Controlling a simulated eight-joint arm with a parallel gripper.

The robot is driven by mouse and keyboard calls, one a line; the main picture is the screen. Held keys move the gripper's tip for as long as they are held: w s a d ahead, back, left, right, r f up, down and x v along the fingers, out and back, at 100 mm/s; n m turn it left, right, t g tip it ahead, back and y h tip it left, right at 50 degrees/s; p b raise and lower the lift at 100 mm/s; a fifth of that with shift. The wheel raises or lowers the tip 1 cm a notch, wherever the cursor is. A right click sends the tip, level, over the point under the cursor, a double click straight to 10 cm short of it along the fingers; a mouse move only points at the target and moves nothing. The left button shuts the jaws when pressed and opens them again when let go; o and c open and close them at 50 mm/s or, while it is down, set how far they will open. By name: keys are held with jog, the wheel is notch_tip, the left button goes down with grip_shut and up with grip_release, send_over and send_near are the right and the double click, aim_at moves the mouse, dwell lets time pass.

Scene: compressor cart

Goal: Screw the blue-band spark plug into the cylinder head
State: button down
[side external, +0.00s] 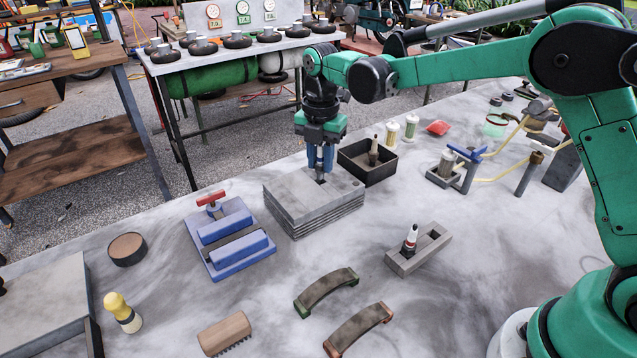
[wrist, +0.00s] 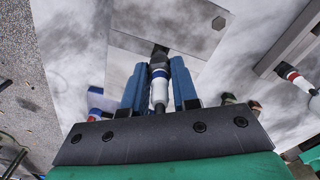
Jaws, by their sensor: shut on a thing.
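My gripper (side external: 320,170) points straight down over the grey finned cylinder head (side external: 295,200). Its blue fingers are shut on the blue-band spark plug (wrist: 159,88), which shows a white body, a blue band and a dark metal end in the wrist view. In the side view the fingers mostly hide the plug. Its metal end is at the dark recess in the head's top face (wrist: 190,22); I cannot tell how deep it sits.
A red-band spark plug (side external: 411,238) stands in a grey slotted block (side external: 433,248) to the right. A black tray (side external: 352,163) with another plug (side external: 374,150) stands close behind the head. A blue vise-like fixture (side external: 236,262) lies left.

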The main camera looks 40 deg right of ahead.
jog(key=shift+f, duration=0.75)
dwell(1.0)
jog(key=c, duration=0.6)
grip_release()
grip_shut()
jog(key=shift+m, duration=2.3)
jog(key=shift+m, duration=0.4)
jog(key=m, duration=0.3)
jog(key=shift+m, duration=0.4)
